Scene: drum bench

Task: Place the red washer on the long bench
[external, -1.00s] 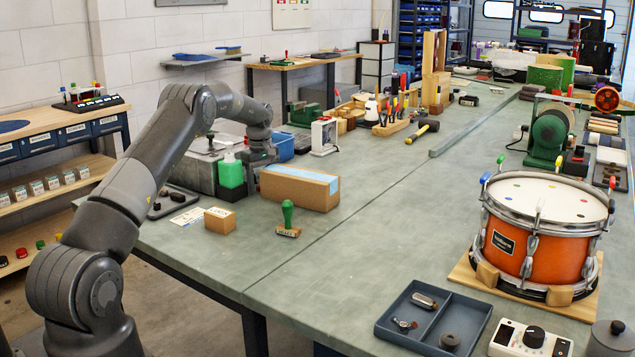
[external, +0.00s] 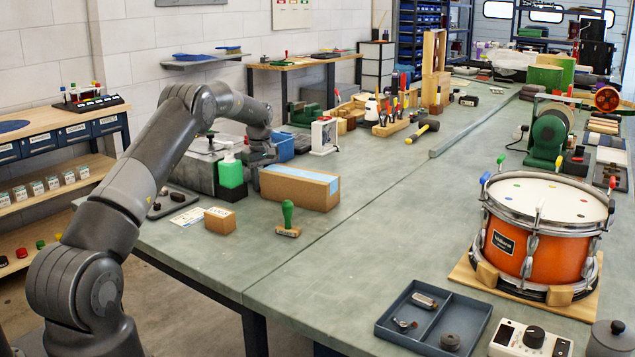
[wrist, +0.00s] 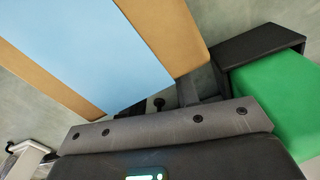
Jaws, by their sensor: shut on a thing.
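My gripper (external: 260,157) is at the far left end of the cardboard box with the light blue strip (external: 300,187), beside the green bottle (external: 231,171). In the wrist view, my gripper's fingers (wrist: 158,103) reach down past the box's edge (wrist: 190,45), with a small dark knob showing between them. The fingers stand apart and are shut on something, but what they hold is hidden. I cannot make out a red washer in either view. The long bench (external: 370,235) is the grey-green worktop running from front to back.
A small carton (external: 219,220) and a green-handled stamp (external: 288,220) stand in front of the box. A blue-grey tray (external: 432,318) and an orange drum (external: 540,240) are at the right. The worktop between the stamp and the drum is clear.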

